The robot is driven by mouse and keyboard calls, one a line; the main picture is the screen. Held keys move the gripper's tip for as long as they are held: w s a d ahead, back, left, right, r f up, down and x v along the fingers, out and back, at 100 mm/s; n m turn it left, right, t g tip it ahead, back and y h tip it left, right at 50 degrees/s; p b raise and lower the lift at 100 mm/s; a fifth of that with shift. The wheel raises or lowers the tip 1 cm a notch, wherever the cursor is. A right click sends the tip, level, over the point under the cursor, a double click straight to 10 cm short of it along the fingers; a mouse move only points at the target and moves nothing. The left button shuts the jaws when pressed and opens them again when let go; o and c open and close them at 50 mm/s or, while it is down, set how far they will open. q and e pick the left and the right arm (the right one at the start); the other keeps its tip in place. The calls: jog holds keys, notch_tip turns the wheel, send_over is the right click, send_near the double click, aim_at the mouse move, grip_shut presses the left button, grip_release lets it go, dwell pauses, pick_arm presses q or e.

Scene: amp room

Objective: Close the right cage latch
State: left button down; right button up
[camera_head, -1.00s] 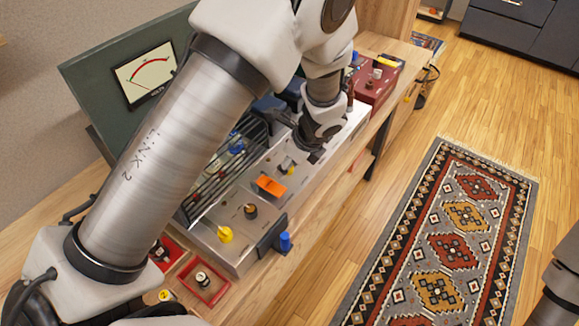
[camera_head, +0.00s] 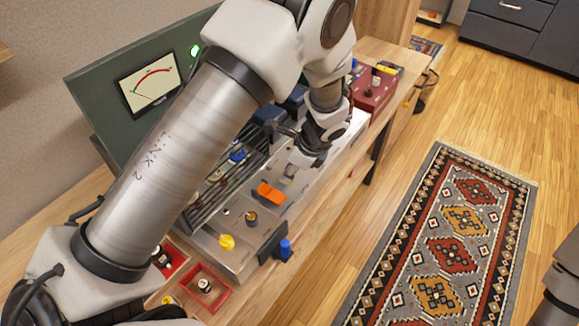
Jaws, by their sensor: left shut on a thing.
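The barred cage (camera_head: 236,168) sits on a metal amp chassis (camera_head: 236,262) on the workbench, with small parts behind its bars. My left arm crosses in front and hides much of it. My left gripper (camera_head: 306,157) is low over the right part of the chassis, beside the cage's right end. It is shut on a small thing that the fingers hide. I cannot make out the right cage latch or its position; the wrist and fingers cover that area. My right gripper is not in view.
A red box (camera_head: 372,92) is farther back. A green panel with a meter (camera_head: 150,85) stands behind. The floor with a rug (camera_head: 440,240) is clear.

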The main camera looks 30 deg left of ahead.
pick_arm(q)
jog(key=n+g+p, duration=0.1)
jog(key=n, duration=0.1)
jog(key=shift+w+r+n, duration=0.1)
jog(key=shift+r+n, duration=0.05)
jog(key=shift+n, duration=0.25)
jog(key=n+g+h+p, duration=0.1)
jog(key=n, duration=0.2)
jog(key=shift+w+n+p, duration=0.1)
jog(key=shift+n+p, duration=0.2)
jog(key=n+g+h, duration=0.1)
jog(key=n, duration=0.3)
jog(key=shift+a+p, duration=0.15)
jog(key=shift+p, duration=0.25)
jog(key=shift+w+n+g+h, duration=0.1)
jog(key=shift+n+g+h, duration=0.25)
jog(key=shift+n, duration=0.85)
jog(key=shift+n+g+h, duration=0.15)
jog(key=shift+n+h, duration=0.4)
jog(key=shift+n, duration=0.65)
jog(key=c, duration=0.8)
grip_release()
jog(key=shift+c, duration=0.2)
